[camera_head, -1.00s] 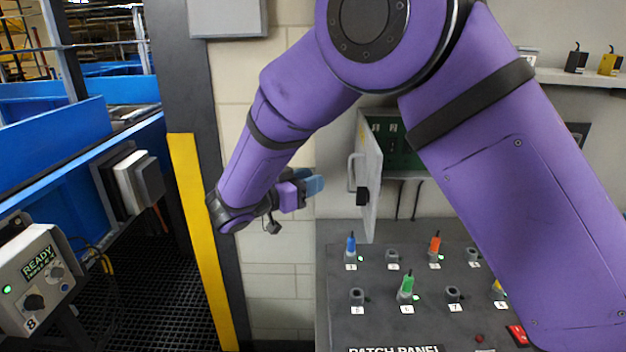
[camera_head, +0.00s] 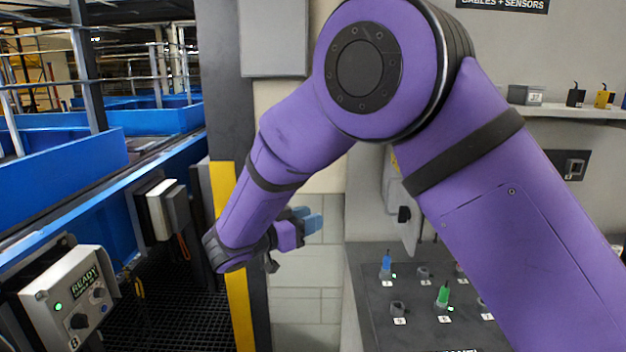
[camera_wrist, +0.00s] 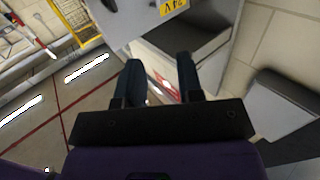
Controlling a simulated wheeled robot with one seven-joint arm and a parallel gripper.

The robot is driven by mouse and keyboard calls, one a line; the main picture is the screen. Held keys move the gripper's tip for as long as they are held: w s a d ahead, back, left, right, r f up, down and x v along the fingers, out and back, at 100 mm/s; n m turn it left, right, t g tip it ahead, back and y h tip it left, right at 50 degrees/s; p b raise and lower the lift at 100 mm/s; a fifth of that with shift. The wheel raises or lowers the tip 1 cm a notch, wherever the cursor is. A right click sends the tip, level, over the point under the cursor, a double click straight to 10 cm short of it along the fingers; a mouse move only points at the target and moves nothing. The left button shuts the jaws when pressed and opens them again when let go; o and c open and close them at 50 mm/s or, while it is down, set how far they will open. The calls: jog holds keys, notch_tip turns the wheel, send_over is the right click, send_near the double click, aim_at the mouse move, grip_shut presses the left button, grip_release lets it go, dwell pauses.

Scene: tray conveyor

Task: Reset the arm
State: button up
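My purple arm fills the middle of the head view, bent at the elbow, with its forearm reaching down to the left. My gripper (camera_head: 309,221) shows at the end of it, in front of the tiled wall and left of the patch panel. In the wrist view my gripper (camera_wrist: 160,80) shows two dark fingers spread apart, with nothing between them. It touches nothing that I can see.
A dark patch panel table (camera_head: 372,300) holds a blue plug (camera_head: 386,262) and a green plug (camera_head: 443,295). An open cabinet door (camera_head: 408,215) stands behind it. A control box reading READY (camera_head: 75,296) is at the lower left, by the blue conveyor (camera_head: 60,190). A yellow-edged post (camera_head: 238,300) stands between.

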jog(key=w+d+r+n+t+y, duration=0.1)
jog(key=w+d+r+t+y, duration=0.1)
jog(key=w+d+r+y, duration=0.3)
jog(key=w+d+r+n+t+y, duration=0.1)
jog(key=w+d+r+t+y, duration=0.15)
jog(key=r, duration=0.45)
jog(key=s+d+r+n+y, duration=0.5)
jog(key=s+d+r+y, duration=0.1)
jog(key=r+y, duration=0.25)
jog(key=s+d+f+n+g, duration=0.1)
jog(key=s+d+f+g, duration=0.1)
jog(key=s+d, duration=0.4)
jog(key=s+d+f+n+g+h, duration=0.1)
jog(key=s+d+f+g, duration=0.2)
jog(key=s, duration=1.2)
jog(key=s+d+f+n+g, duration=0.1)
jog(key=s+d+f+g, duration=0.2)
jog(key=s+d+g, duration=0.2)
jog(key=s+d, duration=0.3)
jog(key=s, duration=0.3)
jog(key=shift+s+d+f+n+h, duration=0.25)
jog(key=shift+d+n+h, duration=0.05)
jog(key=shift+c, duration=0.2)
